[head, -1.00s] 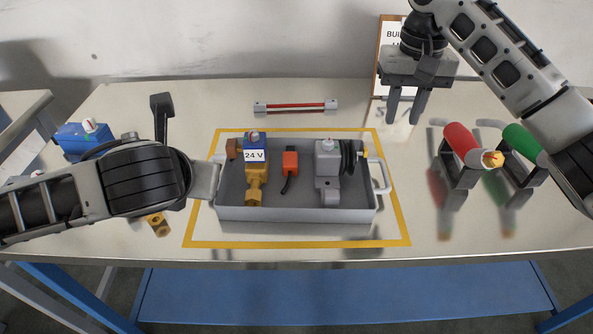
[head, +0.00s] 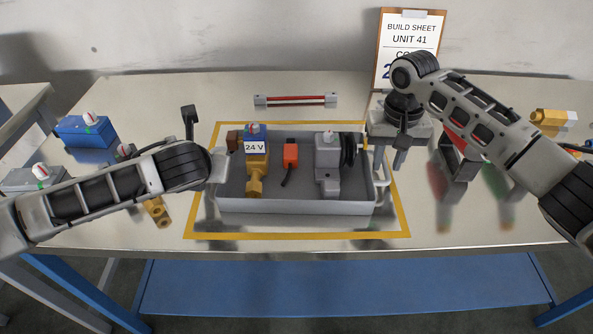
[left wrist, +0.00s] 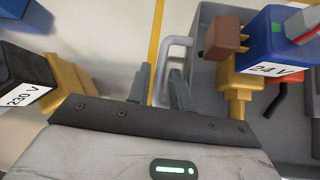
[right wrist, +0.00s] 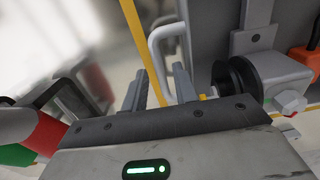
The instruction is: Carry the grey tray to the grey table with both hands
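The grey tray (head: 290,206) sits on the pale table (head: 480,220) inside a yellow outline. It holds a blue-and-yellow valve labelled 24 V (head: 256,165), an orange-red part (head: 291,155) and a grey part with a black disc (head: 327,165). My left gripper (head: 218,165) is at the left handle; its fingers (left wrist: 161,82) are open, with the left handle (left wrist: 178,43) between them in the left wrist view. My right gripper (head: 390,160) hangs over the right handle; its fingers (right wrist: 160,85) are open around the right handle (right wrist: 154,45), apparently not closed on it.
A second table (head: 20,105) stands at the left edge; its top is mostly cut off. Valves (head: 85,132) lie left of the tray. A red-and-white rod (head: 295,100) and a build sheet (head: 410,40) are behind. A rack (head: 455,160) stands right, partly behind my right arm.

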